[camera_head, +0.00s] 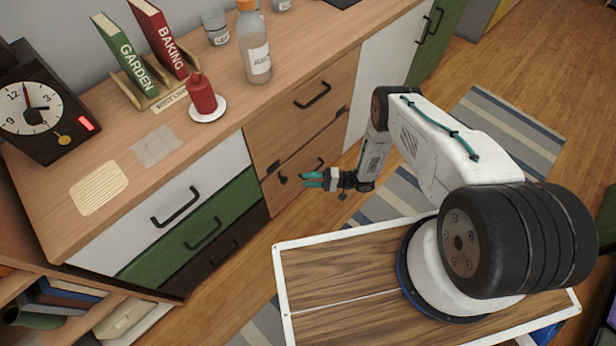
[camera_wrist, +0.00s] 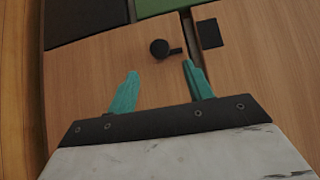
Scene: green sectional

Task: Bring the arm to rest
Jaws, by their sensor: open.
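My gripper (camera_head: 312,180) is open, with two teal fingers pointing left toward the wooden drawer fronts of the sideboard. In the wrist view my gripper (camera_wrist: 160,88) has its fingers spread, with nothing between them. A small dark round knob (camera_wrist: 160,48) shows on the wooden front just beyond the fingertips. My arm reaches out from its base at the right in the head view, over the floor in front of the sideboard. I cannot tell the exact gap between the fingertips and the drawer front.
A low shelf (camera_head: 60,270) stands at lower left. A striped rug (camera_head: 510,130) lies on the floor.

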